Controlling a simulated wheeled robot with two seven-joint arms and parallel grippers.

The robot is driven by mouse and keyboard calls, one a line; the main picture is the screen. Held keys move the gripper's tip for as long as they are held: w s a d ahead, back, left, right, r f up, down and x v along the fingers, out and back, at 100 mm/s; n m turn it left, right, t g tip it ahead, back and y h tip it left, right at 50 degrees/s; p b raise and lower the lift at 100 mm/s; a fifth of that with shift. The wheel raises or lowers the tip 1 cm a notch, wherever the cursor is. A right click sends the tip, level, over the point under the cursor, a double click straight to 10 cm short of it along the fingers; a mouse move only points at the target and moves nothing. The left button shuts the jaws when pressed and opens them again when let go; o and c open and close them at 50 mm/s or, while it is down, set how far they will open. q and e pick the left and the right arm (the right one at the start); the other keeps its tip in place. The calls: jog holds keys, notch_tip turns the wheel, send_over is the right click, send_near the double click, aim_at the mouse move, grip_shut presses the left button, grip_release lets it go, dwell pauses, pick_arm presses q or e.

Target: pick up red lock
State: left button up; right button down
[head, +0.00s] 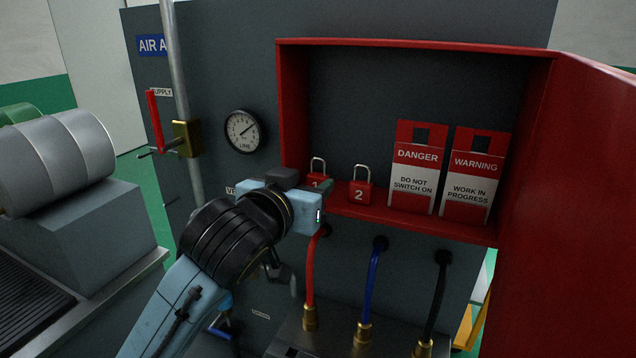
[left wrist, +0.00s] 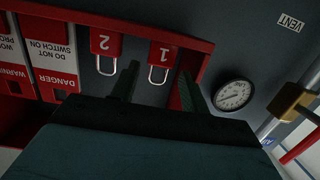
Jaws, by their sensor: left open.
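Two red padlocks with silver shackles stand upright on the shelf of the red cabinet (head: 420,222). The lock marked 1 (head: 316,178) is at the left, partly hidden behind my left gripper (head: 325,188). The lock marked 2 (head: 361,191) is just to its right and fully visible. In the left wrist view, which is upside down, the lock 1 (left wrist: 165,53) shows between the two spread fingers of my left gripper (left wrist: 158,72). Lock 2 (left wrist: 105,42) shows outside the fingers. I cannot tell whether a finger touches lock 1. My right gripper is not in view.
A DANGER tag (head: 415,170) and a WARNING tag (head: 473,178) stand right of the locks. The open cabinet door (head: 570,220) blocks the right side. A gauge (head: 242,131) and pipe (head: 180,90) are at left. Red, blue and black hoses hang below the shelf.

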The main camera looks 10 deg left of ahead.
aim_at(316, 181)
pick_arm(q)
jog(key=shift+f+p+x, duration=0.15)
jog(key=shift+p+x, duration=0.05)
jog(key=shift+x, duration=1.1)
jog(key=shift+f+p+x, duration=0.1)
jog(key=shift+p+x, duration=0.1)
jog(key=shift+x, duration=1.1)
jog(key=shift+c, duration=0.2)
jog(key=c, duration=0.7)
